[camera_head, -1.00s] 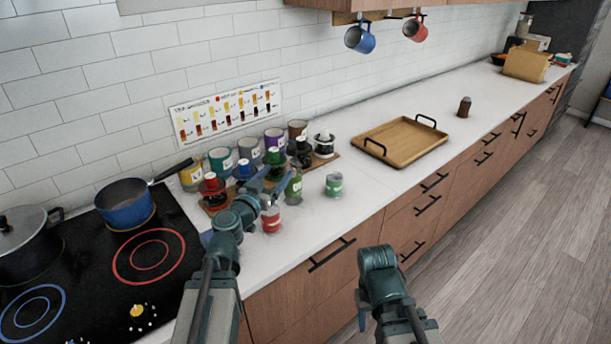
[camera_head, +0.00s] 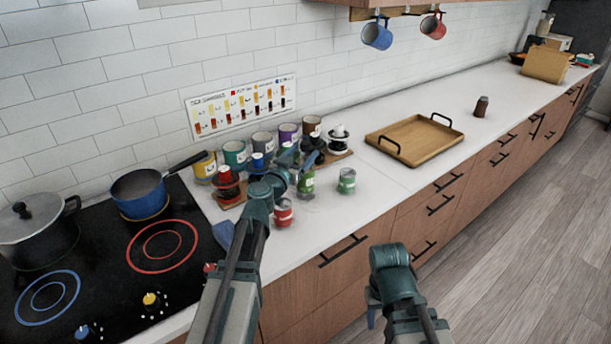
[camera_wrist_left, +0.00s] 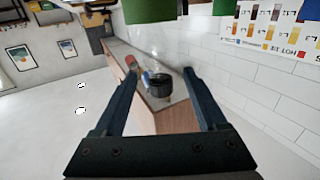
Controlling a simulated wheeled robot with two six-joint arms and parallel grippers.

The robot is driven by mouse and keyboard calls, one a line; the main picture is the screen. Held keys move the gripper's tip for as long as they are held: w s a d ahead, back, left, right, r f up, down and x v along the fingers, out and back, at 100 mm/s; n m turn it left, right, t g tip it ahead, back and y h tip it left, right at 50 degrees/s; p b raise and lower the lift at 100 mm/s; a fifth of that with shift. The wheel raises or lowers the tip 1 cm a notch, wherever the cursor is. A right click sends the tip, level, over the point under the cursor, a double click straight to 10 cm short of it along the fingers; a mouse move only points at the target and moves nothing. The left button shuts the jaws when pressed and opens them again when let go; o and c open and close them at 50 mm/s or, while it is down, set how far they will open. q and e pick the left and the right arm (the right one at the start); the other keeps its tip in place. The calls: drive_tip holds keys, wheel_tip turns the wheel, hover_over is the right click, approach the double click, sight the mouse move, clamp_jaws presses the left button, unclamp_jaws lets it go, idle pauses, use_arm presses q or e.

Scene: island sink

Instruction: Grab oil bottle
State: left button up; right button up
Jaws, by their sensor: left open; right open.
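No item is clearly marked as the oil bottle. A small dark brown bottle-shaped item (camera_head: 481,106) stands alone on the counter, right of the wooden tray. A green container (camera_head: 306,183) stands among the crowded jars. My left gripper (camera_head: 292,165) is open over the front of these jars, close to the green container; I cannot tell whether they touch. In the left wrist view its open fingers (camera_wrist_left: 162,85) have a dark round item (camera_wrist_left: 159,86) showing beyond them, with green containers (camera_wrist_left: 205,10) at the top edge. My right gripper (camera_head: 371,305) is low in front of the drawers, its fingers mostly hidden.
A wooden tray (camera_head: 425,136) with black handles lies mid-counter. A green-labelled jar (camera_head: 347,181) and a red can (camera_head: 284,213) stand at the front. A blue pan (camera_head: 139,193) and a lidded pot (camera_head: 35,235) are on the stove. The counter beyond the tray is mostly clear.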

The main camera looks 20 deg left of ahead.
use_arm(q)
drive_tip(key=w, duration=0.2)
drive_tip(key=w+d, duration=0.1)
drive_tip(key=w, duration=0.2)
drive_tip(key=shift+w, duration=0.15)
clamp_jaws()
idle(1.3)
